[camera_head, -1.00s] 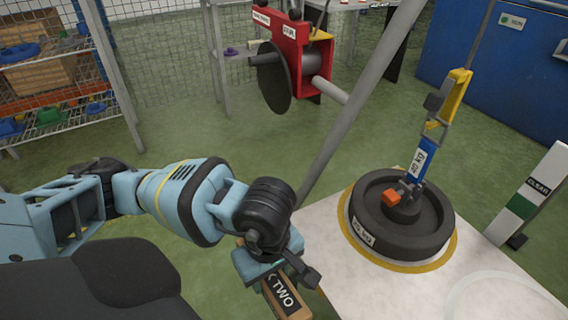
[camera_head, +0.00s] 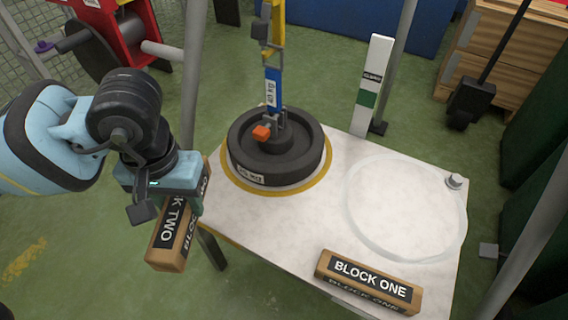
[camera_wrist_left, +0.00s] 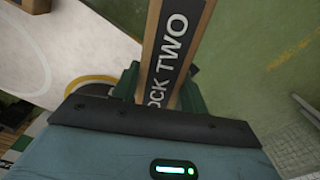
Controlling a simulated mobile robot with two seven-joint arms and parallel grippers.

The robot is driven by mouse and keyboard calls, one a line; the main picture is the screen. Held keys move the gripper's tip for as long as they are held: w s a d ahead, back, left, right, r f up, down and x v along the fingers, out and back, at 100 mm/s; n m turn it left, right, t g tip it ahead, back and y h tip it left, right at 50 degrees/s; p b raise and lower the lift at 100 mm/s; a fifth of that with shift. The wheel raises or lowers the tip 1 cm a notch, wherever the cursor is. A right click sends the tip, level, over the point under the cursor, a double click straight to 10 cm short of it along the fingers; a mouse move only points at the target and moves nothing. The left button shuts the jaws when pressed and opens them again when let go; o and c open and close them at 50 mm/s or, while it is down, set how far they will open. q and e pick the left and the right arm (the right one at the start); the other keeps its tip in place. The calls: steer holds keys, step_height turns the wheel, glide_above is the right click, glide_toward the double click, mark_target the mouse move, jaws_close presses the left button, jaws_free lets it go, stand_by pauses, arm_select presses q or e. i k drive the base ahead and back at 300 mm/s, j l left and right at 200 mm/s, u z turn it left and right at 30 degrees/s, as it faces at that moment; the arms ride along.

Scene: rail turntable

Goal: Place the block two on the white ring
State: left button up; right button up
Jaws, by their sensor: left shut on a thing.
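Block two (camera_head: 178,226) is a wooden bar with a black label reading "TWO". My left gripper (camera_head: 170,195) is shut on it and holds it at the left edge of the white table, partly past that edge. In the left wrist view, block two (camera_wrist_left: 172,50) stands out between the fingers (camera_wrist_left: 160,88). The white ring (camera_head: 356,226) is a thin pale circle on the right part of the tabletop, and its inside is empty. My left gripper is well to the left of the ring. My right gripper is out of view.
A black round weight (camera_head: 272,160) hanging from a blue and yellow strap stands inside a yellow ring between block two and the white ring. Block one (camera_head: 368,284) lies at the table's front edge.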

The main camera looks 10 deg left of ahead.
mark_target(409, 182)
steer(key=j+z, duration=0.1)
steer(key=z, duration=0.3)
steer(key=j+z, duration=0.1)
steer(key=z, duration=0.25)
steer(key=j+z, duration=0.1)
steer(key=z, duration=0.3)
steer(key=j+z, duration=0.1)
steer(key=z, duration=0.25)
steer(key=k+j+z, duration=0.4)
steer(key=j+z, duration=0.2)
steer(key=k+j+z, duration=0.2)
steer(key=k+j, duration=0.45)
steer(key=i+l, duration=0.2)
steer(key=i, duration=0.15)
steer(key=i+l, duration=0.2)
steer(key=i, duration=0.2)
